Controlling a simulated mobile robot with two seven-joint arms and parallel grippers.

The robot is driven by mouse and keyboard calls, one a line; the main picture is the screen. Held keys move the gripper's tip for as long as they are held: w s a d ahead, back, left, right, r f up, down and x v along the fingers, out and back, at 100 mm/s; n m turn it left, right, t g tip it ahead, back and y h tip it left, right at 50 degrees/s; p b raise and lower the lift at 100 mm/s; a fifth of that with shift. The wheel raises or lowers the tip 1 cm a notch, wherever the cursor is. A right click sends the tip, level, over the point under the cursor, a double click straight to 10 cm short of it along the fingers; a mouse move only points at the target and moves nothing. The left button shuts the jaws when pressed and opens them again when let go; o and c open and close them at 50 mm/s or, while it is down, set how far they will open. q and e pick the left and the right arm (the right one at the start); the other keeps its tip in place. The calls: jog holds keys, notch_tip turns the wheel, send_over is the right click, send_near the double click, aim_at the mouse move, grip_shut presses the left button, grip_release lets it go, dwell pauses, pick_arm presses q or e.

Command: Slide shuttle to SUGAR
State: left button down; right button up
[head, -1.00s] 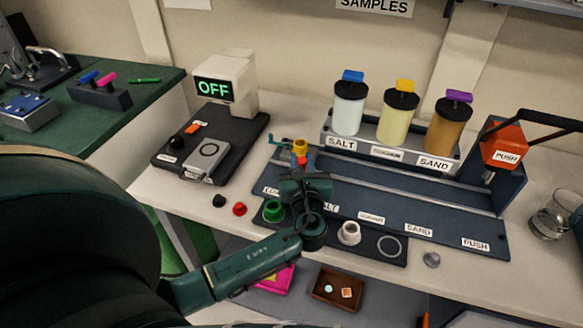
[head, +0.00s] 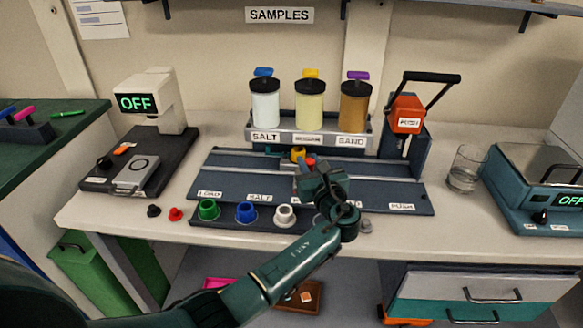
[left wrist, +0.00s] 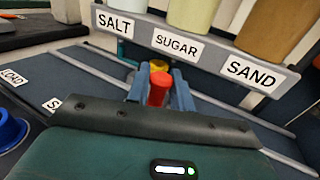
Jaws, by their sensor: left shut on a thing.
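The shuttle shows as a yellow cup (head: 298,154) and a red knob (head: 310,161) on the dark rail board (head: 232,172). My left gripper (head: 304,168) is shut on the red knob. In the left wrist view the red knob (left wrist: 158,89) sits between the two fingers, with the yellow cup (left wrist: 157,66) just behind. The shuttle stands right of the SALT rail label (head: 259,197), below the middle jar (head: 309,104). That jar's label reads SUGAR (left wrist: 177,46) in the left wrist view. My gripper hides the middle rail label and most of the shuttle. My right gripper is not in view.
The salt jar (head: 264,105) and sand jar (head: 354,104) flank the middle jar. A red press with a black lever (head: 407,114) stands at the rail's right end. Coloured cups, including a blue one (head: 246,212), line the front. A glass (head: 465,168) stands right.

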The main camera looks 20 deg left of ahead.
pick_arm(q)
jog(key=shift+w+d+b, duration=0.15)
jog(key=shift+d, duration=0.45)
jog(key=shift+w+d+b, duration=0.15)
jog(key=shift+d, duration=0.45)
jog(key=c, duration=1.4)
grip_release()
jog(key=shift+c, duration=0.2)
